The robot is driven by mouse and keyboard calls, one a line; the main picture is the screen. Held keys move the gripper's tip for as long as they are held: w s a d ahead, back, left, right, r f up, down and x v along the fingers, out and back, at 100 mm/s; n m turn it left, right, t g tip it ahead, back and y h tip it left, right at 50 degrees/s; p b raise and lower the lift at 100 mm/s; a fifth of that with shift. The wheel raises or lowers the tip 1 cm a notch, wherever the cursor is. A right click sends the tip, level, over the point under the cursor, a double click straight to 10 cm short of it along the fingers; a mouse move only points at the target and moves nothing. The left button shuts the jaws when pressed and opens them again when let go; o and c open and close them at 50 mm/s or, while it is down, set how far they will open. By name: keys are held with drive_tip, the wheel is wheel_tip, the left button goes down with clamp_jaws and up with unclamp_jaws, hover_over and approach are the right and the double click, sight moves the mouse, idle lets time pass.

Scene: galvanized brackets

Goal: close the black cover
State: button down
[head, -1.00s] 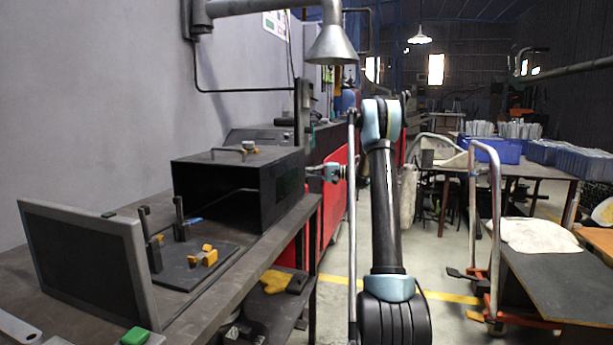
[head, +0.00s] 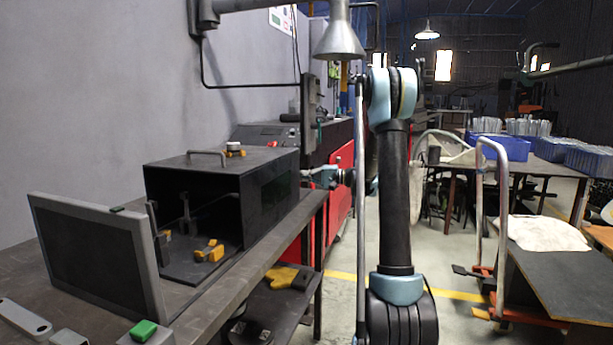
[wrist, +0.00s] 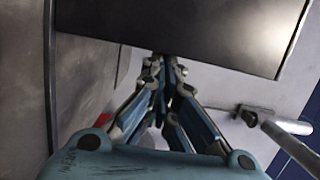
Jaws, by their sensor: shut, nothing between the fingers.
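The black cover (head: 268,200) is a box-shaped hood with a bar handle (head: 207,154) on top, standing on the workbench. Its open end faces the near left. A dark base plate (head: 205,268) with yellow-and-black clamps (head: 209,251) lies partly inside the cover, its near part sticking out of the opening. My gripper (head: 308,178) is shut and empty at the cover's far right end, partly hidden by it. In the wrist view my fingertips (wrist: 164,62) are at the lower edge of the black cover (wrist: 200,30); I cannot tell whether they touch it.
A grey-framed panel (head: 95,255) stands just in front of the cover's open end. A green-buttoned box (head: 143,331) and a wrench (head: 25,318) lie nearer on the bench (head: 200,310).

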sight(273, 197)
drive_tip(key=s+a, duration=0.3)
drive_tip(key=s, duration=0.5)
drive_tip(key=s+a, duration=0.3)
drive_tip(key=s, duration=0.6)
drive_tip(key=s+a, duration=0.3)
drive_tip(key=s, duration=0.6)
drive_tip(key=shift+a, duration=0.2)
